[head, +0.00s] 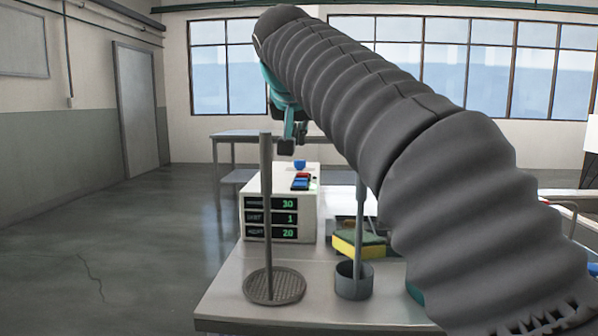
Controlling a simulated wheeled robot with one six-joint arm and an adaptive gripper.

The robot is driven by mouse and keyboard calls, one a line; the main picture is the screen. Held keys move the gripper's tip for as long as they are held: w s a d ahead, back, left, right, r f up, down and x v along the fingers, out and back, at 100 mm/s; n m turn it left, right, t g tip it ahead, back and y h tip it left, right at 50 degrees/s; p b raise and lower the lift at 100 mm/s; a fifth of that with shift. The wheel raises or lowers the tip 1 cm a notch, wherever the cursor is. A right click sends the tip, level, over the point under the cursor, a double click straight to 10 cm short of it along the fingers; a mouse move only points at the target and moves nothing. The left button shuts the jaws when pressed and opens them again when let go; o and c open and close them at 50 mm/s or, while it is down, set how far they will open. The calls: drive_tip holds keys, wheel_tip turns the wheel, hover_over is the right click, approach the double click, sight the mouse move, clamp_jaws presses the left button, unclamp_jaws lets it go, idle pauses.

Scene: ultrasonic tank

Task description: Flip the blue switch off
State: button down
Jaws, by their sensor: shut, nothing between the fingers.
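The white control box (309,226) stands on the table, with displays reading 30, 1 and 20 on its front. A blue switch (300,184) sits on its top near the front edge, with a red switch (303,175) just behind it. I cannot tell which way the blue switch is tilted. A separate round blue knob (299,164) is farther back on the top. My gripper (291,143), teal with dark fingers, is shut and empty. It appears above the box in the picture, apart from the switches; my arm hides part of it.
A thin grey post (267,200) on a round perforated base stands in front of the box. A grey cup (354,282) with an upright rod and a yellow-green sponge (358,243) are to the right. The table (225,295) is clear at its front left.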

hover_over(301, 183)
wheel_tip(301, 183, down, 6)
drive_tip(key=shift+s+f, duration=0.15)
drive_tip(key=shift+f, duration=1.2)
